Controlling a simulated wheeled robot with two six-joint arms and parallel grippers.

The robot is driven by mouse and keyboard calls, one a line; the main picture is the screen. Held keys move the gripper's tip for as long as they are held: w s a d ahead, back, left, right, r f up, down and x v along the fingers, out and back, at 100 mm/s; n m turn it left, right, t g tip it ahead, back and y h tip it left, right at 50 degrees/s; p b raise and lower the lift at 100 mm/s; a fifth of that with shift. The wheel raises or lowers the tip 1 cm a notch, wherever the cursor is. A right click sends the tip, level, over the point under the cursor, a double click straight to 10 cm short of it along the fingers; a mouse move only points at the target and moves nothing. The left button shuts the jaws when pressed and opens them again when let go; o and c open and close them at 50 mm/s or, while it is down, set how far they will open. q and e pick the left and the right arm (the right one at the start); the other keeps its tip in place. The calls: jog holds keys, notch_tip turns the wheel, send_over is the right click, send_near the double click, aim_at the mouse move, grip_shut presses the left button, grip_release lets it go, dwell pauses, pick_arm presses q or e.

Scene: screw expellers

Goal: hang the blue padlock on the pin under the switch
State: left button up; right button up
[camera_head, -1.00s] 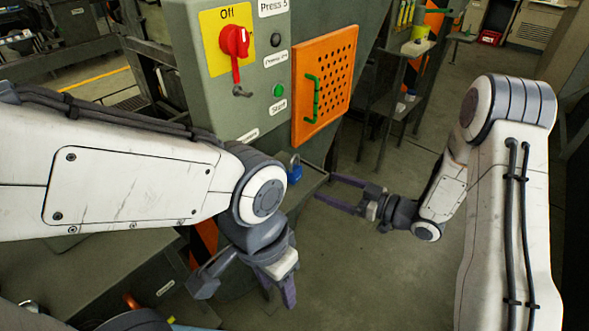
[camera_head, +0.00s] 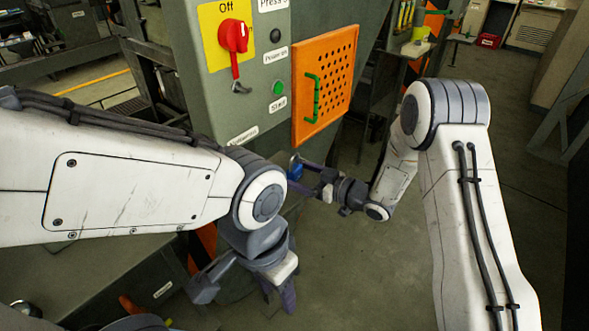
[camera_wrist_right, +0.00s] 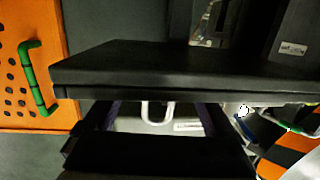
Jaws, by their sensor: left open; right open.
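The blue padlock (camera_head: 295,171) with a light metal shackle is at the corner of a dark ledge below the orange panel. My right gripper (camera_head: 300,175) is open, with its fingers reaching to the padlock, apparently one on either side. In the right wrist view a pale metal loop, apparently the shackle (camera_wrist_right: 157,113), shows between the open fingers; the blue body is not clear there. The red switch (camera_head: 234,36) sits on a yellow plate marked Off. The pin (camera_head: 241,88) sticks out below it, bare. My left gripper (camera_head: 246,292) is open and empty, low in the head view.
The orange perforated panel (camera_head: 325,85) with a green handle is right of the switch. A green button (camera_head: 278,88) is beside the pin. A dark ledge edge (camera_wrist_right: 180,88) crosses the right wrist view close to the fingers. Open floor (camera_head: 350,270) lies below my right arm.

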jog(key=c, duration=1.3)
jog(key=shift+s+d+r+p, duration=0.3)
jog(key=shift+d+r+p, duration=0.1)
jog(key=shift+r+p, duration=0.35)
jog(key=shift+s+d+r+p, duration=0.35)
jog(key=shift+r+p, duration=0.25)
jog(key=shift+r, duration=0.3)
jog(key=shift+s+d+r+p, duration=0.25)
jog(key=shift+d+r+p, duration=0.2)
jog(key=shift+r+p, duration=0.3)
jog(key=shift+r, duration=0.1)
